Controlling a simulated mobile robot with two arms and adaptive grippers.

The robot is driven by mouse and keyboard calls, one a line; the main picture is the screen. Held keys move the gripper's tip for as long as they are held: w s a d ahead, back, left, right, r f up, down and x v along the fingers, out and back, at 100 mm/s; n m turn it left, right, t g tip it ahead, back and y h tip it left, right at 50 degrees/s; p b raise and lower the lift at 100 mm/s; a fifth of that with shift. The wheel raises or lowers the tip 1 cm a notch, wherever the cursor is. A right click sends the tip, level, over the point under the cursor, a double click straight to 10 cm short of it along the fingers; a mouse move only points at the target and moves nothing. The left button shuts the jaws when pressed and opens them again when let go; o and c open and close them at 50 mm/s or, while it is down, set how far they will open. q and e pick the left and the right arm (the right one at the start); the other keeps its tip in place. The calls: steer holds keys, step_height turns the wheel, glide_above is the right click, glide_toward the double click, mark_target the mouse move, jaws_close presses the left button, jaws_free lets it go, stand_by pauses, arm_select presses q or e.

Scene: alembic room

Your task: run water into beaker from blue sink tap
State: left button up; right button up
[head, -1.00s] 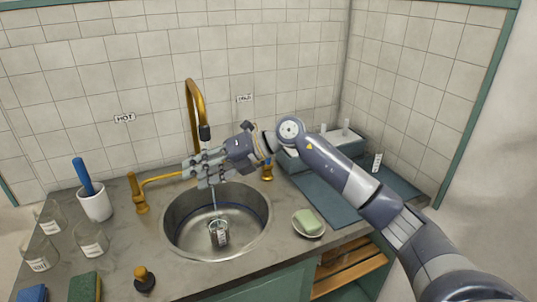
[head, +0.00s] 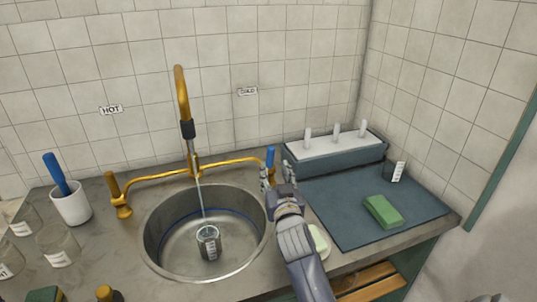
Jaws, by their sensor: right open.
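The blue-handled sink tap (head: 270,156) stands at the right end of the brass pipe, under the COLD label. My right gripper (head: 276,174) is open in front of it, a finger to each side of the handle in the picture; I cannot tell whether they touch. The beaker (head: 209,244) stands upright in the round sink (head: 165,262) with its label facing me. A thin stream of water (head: 200,198) runs from the tall brass spout (head: 181,95) down to the beaker. The water level inside is unclear. My left gripper is not in view.
The brown-handled hot tap (head: 113,188) is at left. A white cup with a blue-handled brush (head: 71,205) and several glass beakers stand left of the sink. A soap dish (head: 319,242) is partly behind my right arm. A green sponge (head: 382,211) lies on the mat (head: 345,215).

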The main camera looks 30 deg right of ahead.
mark_target(271, 157)
steer(key=x, duration=0.4)
steer(key=shift+w+d+f+p, duration=0.15)
steer(key=shift+w+d+p, duration=0.1)
steer(key=shift+p, duration=0.1)
steer(key=x, duration=0.4)
steer(key=shift+w+d, duration=0.1)
steer(key=shift+w, duration=0.15)
steer(key=shift+w+d+f, duration=0.1)
steer(key=shift+w+d, duration=0.05)
steer(key=shift+w, duration=0.25)
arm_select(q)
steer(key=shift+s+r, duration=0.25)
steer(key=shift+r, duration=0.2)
arm_select(e)
jaws_close()
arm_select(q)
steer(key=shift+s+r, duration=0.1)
